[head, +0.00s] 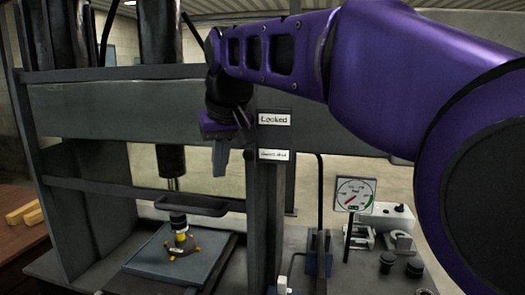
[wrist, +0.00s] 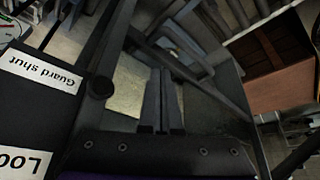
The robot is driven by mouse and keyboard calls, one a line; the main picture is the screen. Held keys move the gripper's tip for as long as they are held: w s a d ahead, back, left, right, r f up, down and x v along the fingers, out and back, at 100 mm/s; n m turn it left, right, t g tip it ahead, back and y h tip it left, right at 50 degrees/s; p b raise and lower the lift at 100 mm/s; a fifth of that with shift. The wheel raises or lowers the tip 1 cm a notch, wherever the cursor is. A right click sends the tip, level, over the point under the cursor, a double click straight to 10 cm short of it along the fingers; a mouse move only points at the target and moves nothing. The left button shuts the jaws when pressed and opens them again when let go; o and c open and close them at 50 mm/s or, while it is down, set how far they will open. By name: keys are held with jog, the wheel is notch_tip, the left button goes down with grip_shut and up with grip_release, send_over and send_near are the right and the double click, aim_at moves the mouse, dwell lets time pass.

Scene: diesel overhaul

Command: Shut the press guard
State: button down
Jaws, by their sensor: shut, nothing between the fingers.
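The press (head: 135,105) fills the left of the head view. A dark bar with a looped black handle (head: 190,204) crosses its opening and looks like part of the guard. Whether the guard is fully down I cannot tell. The post on the right carries a "Guard shut" label (head: 273,155) and a "Locked" label (head: 274,119). The first label shows upside down in the wrist view (wrist: 40,82). My gripper (head: 220,164) is shut and empty, pointing down beside the post, above the handle and apart from it. Its closed fingers also show in the wrist view (wrist: 160,90).
Under the ram (head: 171,165), a part with a yellow band (head: 180,235) stands on a grey plate (head: 150,262). A pressure gauge (head: 354,195) and small fittings (head: 398,241) stand right of the post. A wooden bench (head: 22,240) is at the far left.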

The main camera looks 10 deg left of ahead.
aim_at(222, 212)
jog(key=x, duration=0.4)
jog(key=shift+s+d+f+b, duration=0.15)
jog(key=shift+s+f+b, duration=0.1)
jog(key=shift+f, duration=0.3)
jog(key=shift+s+d+f+b, duration=0.1)
jog(key=shift+s+f+b, duration=0.15)
jog(key=shift+f, duration=0.25)
jog(key=shift+s+d+f, duration=0.1)
jog(key=shift+s+f, duration=0.05)
jog(key=shift+f, duration=0.5)
jog(key=shift+f, duration=0.1)
